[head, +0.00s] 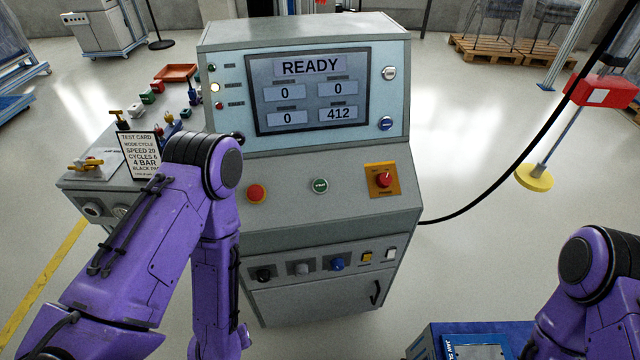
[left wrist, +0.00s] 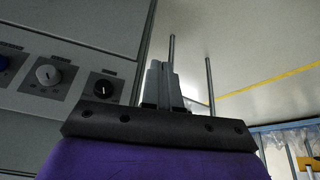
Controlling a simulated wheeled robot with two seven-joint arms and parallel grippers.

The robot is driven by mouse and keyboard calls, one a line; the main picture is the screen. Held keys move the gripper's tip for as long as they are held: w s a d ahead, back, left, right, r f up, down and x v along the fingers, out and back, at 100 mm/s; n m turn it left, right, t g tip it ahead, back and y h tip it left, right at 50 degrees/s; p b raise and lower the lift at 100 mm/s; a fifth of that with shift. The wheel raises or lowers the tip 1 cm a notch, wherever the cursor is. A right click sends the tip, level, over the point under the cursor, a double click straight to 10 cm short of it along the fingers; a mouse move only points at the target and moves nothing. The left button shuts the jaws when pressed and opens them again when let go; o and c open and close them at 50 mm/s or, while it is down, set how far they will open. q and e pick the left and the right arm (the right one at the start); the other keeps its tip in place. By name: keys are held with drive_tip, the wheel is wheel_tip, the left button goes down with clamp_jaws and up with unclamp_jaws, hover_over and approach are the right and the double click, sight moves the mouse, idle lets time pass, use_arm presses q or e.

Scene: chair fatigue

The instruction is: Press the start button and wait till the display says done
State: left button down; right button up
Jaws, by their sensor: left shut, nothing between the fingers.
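The grey console (head: 310,222) stands in the middle of the head view. Its display (head: 310,92) reads READY, with 0, 0, 0 and 412 in its boxes. A green button (head: 320,185), probably the start button, sits on the sloped panel between a red button (head: 256,193) and a red switch (head: 384,179) on a yellow plate. In the left wrist view my left gripper (left wrist: 160,72) is shut and empty, near the console's lower front. In the head view its fingers are not visible. My right gripper is out of view.
Lower knobs show in the head view (head: 337,264), and a grey knob (left wrist: 47,75) and black knob (left wrist: 103,88) in the left wrist view. A test card (head: 139,154) stands on a side bench left of the console. A black cable (head: 500,185) runs from the console's right side.

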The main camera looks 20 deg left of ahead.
use_arm(q)
drive_tip(key=w+d+r+n+t+h, duration=0.1)
drive_tip(key=w+d+r+n, duration=0.15)
drive_tip(key=w, duration=0.25)
drive_tip(key=w+d+r+n+t+h, duration=0.1)
drive_tip(key=w+d, duration=0.2)
drive_tip(key=w, duration=0.3)
drive_tip(key=n+t+h, duration=0.5)
drive_tip(key=n+t, duration=0.1)
drive_tip(key=t, duration=0.1)
approach(320, 185)
drive_tip(key=w+d+r, duration=0.2)
drive_tip(key=d+r, duration=0.4)
drive_tip(key=r, duration=0.1)
drive_tip(key=shift+s+r, duration=0.1)
drive_tip(key=shift+s, duration=0.1)
drive_tip(key=w+f+b, duration=0.1)
drive_tip(key=f+b, duration=0.1)
drive_tip(key=w+a+f+b, duration=0.1)
drive_tip(key=f+b, duration=0.1)
drive_tip(key=w+a+f+b, duration=0.1)
drive_tip(key=f+b, duration=0.1)
drive_tip(key=shift+w+f, duration=0.25)
drive_tip(key=shift+f, duration=0.1)
drive_tip(key=shift+w+a+f+b, duration=0.15)
drive_tip(key=shift+w+f+b, duration=0.15)
drive_tip(key=shift+w+f, duration=0.15)
